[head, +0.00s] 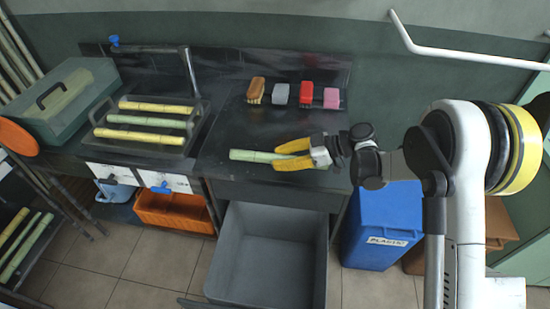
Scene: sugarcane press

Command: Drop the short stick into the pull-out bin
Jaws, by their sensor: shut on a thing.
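The short stick (250,155) is a pale green piece of cane near the front of the dark counter. The pull-out bin (235,219) is a grey open box, drawn out below the counter just in front of the stick. Its visible floor is empty. The stick's gripped end is partly hidden by the fingers.
A tray (101,112) with yellow and green canes and a green toolbox (66,100) are at left. An orange crate (175,213) sits below. A blue bin (383,225) labelled PLASTIC stands right of the pull-out bin.

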